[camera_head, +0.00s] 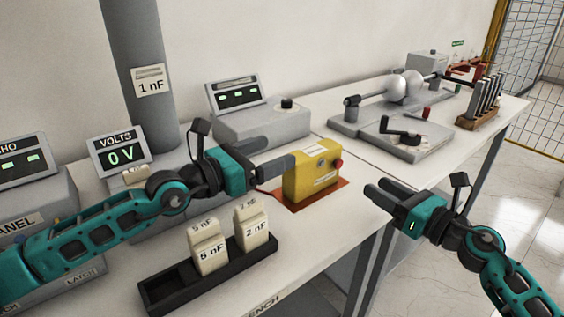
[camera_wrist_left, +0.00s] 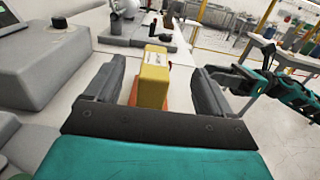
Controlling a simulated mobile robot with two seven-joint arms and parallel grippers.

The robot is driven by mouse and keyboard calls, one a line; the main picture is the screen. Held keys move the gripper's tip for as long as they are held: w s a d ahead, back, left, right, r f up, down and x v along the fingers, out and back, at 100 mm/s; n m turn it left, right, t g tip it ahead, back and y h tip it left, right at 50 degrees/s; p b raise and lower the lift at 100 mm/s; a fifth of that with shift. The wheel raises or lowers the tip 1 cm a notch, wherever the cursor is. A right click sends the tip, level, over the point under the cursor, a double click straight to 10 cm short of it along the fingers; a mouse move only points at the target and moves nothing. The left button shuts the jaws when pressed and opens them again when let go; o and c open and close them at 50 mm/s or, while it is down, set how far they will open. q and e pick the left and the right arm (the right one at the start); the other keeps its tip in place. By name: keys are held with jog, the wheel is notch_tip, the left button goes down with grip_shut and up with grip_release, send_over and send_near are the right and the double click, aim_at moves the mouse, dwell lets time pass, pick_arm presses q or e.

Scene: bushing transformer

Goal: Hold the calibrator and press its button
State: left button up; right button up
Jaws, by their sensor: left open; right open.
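The calibrator looks to be the yellow box (camera_head: 313,172) with a red button (camera_head: 338,164) on its right side, upright on an orange mat (camera_head: 330,196) on the bench. My left gripper (camera_head: 281,152) is open just left of the box. In the left wrist view the box (camera_wrist_left: 154,80) shows between the two spread fingers, with visible gaps on both sides. My right gripper (camera_head: 376,188) is open and empty, to the right of the box beyond the bench's front edge, its fingers pointing toward the button side. It also shows in the left wrist view (camera_wrist_left: 215,78).
A black rack (camera_head: 170,292) with 5 nF and 2 nF blocks (camera_head: 209,253) stands in front of my left arm. A grey meter console (camera_head: 262,122) is behind the box. A sphere-gap device (camera_head: 385,98) is further right. The bench's front edge lies close to the box.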

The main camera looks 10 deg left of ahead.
pick_arm(q)
send_near(288, 176)
jog(key=x, duration=0.4)
jog(key=shift+w+d, duration=0.25)
jog(key=x, duration=0.5)
jog(key=shift+w+d, duration=0.25)
jog(key=shift+d, duration=0.05)
jog(key=shift+x, duration=0.85)
jog(key=shift+c, duration=0.5)
jog(key=c, duration=1.2)
jog(key=shift+c, duration=0.2)
pick_arm(e)
grip_shut()
